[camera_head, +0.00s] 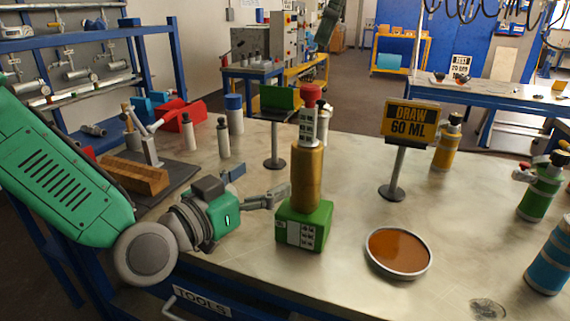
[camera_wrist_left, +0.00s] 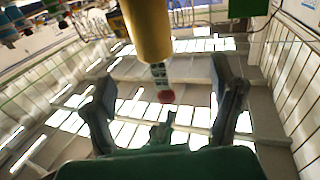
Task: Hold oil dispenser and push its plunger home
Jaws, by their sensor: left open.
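The oil dispenser (camera_head: 307,180) stands upright on a green base block (camera_head: 305,226) on the table. It has a gold cylinder, a white marked section above it and a red plunger knob (camera_head: 312,94) on top. My left gripper (camera_head: 258,184) is open, low and just left of the dispenser, with its fingers spread towards it and nothing held. In the left wrist view the picture is turned over: the gold cylinder (camera_wrist_left: 147,32) comes down from the top edge and the red knob (camera_wrist_left: 166,96) shows between the open fingers in the picture.
A round dish of brown oil (camera_head: 398,251) lies right of the dispenser. A "DRAW 60 ML" sign (camera_head: 410,120) and a green sign (camera_head: 278,98) stand behind. A wooden block (camera_head: 134,176) and small bottles are left; coloured bottles (camera_head: 541,190) line the right. The table's front middle is clear.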

